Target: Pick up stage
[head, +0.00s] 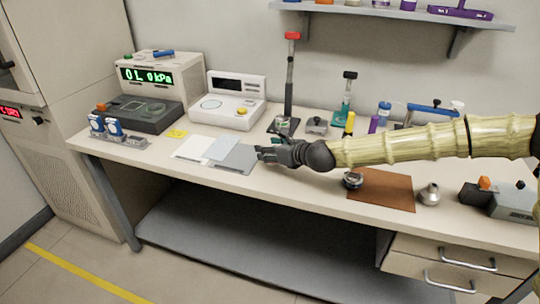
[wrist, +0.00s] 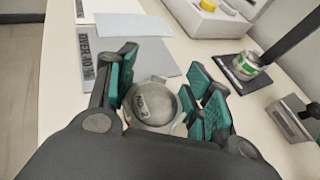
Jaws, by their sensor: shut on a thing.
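My gripper (head: 268,153) reaches in from the right over the bench, near the grey mat, in the head view. In the wrist view my gripper (wrist: 165,95) has its green-padded fingers around a round, silvery-grey piece with a dark marking that looks like "No. 2", which I take to be the stage (wrist: 152,103). It is shut on this piece. In the head view the fingers hide the piece. The exact height above the bench is hard to tell.
A grey mat (head: 236,159) and pale sheets lie left of my gripper. A white device (head: 240,110) stands behind. A tall post stand (head: 290,75) and a small green-labelled jar (wrist: 246,65) are close on the right. A brown mat (head: 385,190) lies further right.

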